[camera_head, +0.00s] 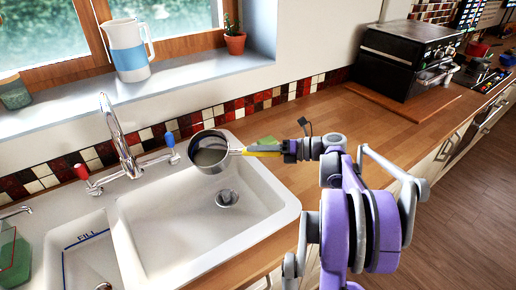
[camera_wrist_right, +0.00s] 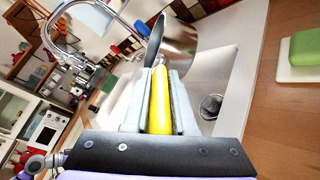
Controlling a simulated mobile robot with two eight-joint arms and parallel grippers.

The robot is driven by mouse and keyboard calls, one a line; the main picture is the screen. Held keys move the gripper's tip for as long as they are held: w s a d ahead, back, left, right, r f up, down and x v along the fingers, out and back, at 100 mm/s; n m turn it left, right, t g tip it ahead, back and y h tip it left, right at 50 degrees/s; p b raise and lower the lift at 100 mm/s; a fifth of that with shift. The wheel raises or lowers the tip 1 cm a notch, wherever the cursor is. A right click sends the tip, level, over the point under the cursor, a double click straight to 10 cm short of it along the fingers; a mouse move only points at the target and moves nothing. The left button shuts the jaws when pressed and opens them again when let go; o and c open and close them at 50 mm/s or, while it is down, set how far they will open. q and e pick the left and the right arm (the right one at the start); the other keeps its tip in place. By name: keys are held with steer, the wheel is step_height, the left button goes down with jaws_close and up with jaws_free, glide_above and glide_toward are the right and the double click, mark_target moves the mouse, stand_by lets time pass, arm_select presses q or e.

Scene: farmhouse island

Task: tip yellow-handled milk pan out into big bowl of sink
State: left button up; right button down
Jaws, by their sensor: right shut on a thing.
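The milk pan (camera_head: 209,152) is a steel pan with a yellow handle (camera_head: 262,151). My right gripper (camera_head: 268,149) is shut on that handle and holds the pan over the back right of the big sink bowl (camera_head: 178,228). The pan is tilted, with its mouth facing the head camera, and something greyish shows inside. In the right wrist view the yellow handle (camera_wrist_right: 160,100) lies between the two fingers, and the pan's steel side (camera_wrist_right: 198,45) shows beyond. The big bowl's drain (camera_head: 227,198) is in view below the pan. My left gripper is not in view.
A chrome tap (camera_head: 120,135) with red and blue handles stands behind the sink, left of the pan. A smaller bowl (camera_head: 85,255) marked FILL is at left. A black oven (camera_head: 405,60) stands farther right.

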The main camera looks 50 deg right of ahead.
steer(key=shift+s+a+r+n+t+h, duration=0.2)
steer(key=shift+a+n, duration=0.1)
steer(key=shift+n, duration=0.3)
steer(key=shift+s+a+r+n+t+h, duration=0.15)
steer(key=shift+a+n, duration=0.15)
steer(key=shift+n, duration=0.3)
steer(key=n, duration=0.1)
steer(key=s+a+n, duration=0.1)
steer(key=n, duration=0.1)
steer(key=a+n, duration=0.1)
steer(key=shift+s+a+f+n+t, duration=0.2)
steer(key=shift+s+f+n+t, duration=0.1)
steer(key=shift+f+n+t, duration=0.1)
steer(key=a+f+n, duration=0.1)
steer(key=s+a+n+b, duration=0.1)
steer(key=n, duration=0.1)
steer(key=shift+s+f+t+h, duration=0.1)
steer(key=shift+f+t+h, duration=0.25)
steer(key=shift+f, duration=0.05)
